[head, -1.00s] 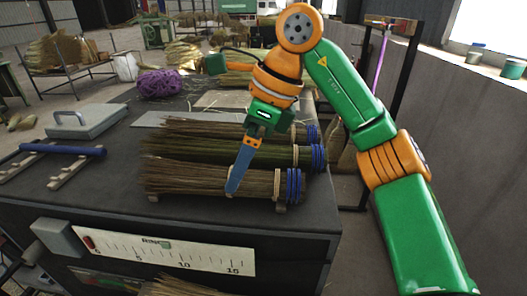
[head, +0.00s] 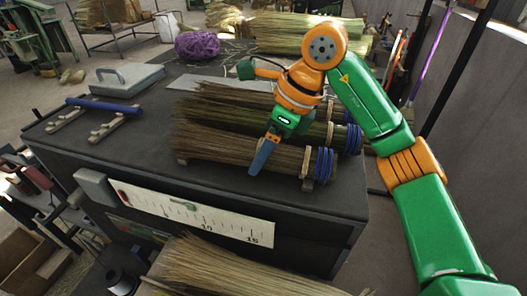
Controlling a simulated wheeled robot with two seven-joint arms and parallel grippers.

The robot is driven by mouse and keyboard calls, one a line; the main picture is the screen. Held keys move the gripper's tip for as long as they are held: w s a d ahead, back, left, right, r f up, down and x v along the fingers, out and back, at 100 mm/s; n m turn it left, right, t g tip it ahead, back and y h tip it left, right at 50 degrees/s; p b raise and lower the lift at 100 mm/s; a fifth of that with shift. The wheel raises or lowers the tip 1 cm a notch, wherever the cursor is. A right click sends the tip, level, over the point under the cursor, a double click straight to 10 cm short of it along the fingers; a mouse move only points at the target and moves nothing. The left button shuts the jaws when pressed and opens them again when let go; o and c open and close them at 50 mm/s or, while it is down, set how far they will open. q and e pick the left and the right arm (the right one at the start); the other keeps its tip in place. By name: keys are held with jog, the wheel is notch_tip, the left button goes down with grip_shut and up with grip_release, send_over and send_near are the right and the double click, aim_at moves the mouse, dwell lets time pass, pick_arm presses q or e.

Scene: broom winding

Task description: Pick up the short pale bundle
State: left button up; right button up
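Three straw bundles lie side by side on the dark bench, each with blue bands at its right end: a brown front one (head: 225,152), a greenish middle one (head: 225,118) and a brown back one (head: 230,96). A paler straw bundle (head: 215,268) lies low in front of the bench, cut off by the bottom edge. I cannot tell how long it is. My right gripper (head: 262,158) points down over the front bundle, its blue finger overlapping it in the picture. The fingers line up edge-on, so their gap is hidden, as is any contact. My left gripper is out of view.
A ruler plate (head: 190,213) runs along the bench front. A blue rod (head: 104,106) on wooden rests, a grey lidded plate (head: 124,80) and purple twine (head: 197,46) are on the bench. More pale straw (head: 300,33) lies behind. A wall stands at right.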

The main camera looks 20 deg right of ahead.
jog(key=shift+a, duration=0.2)
jog(key=c, duration=0.9)
jog(key=shift+d, duration=0.1)
jog(key=shift+r, duration=0.15)
jog(key=shift+r+b, duration=0.3)
jog(key=s+a+r, duration=0.3)
jog(key=r, duration=0.1)
jog(key=s+a+r+b, duration=0.1)
jog(key=s+a+r, duration=0.1)
jog(key=a+r, duration=0.2)
jog(key=s+a+r, duration=0.3)
jog(key=a+r, duration=0.1)
jog(key=shift+s+r, duration=0.1)
jog(key=shift+s, duration=0.25)
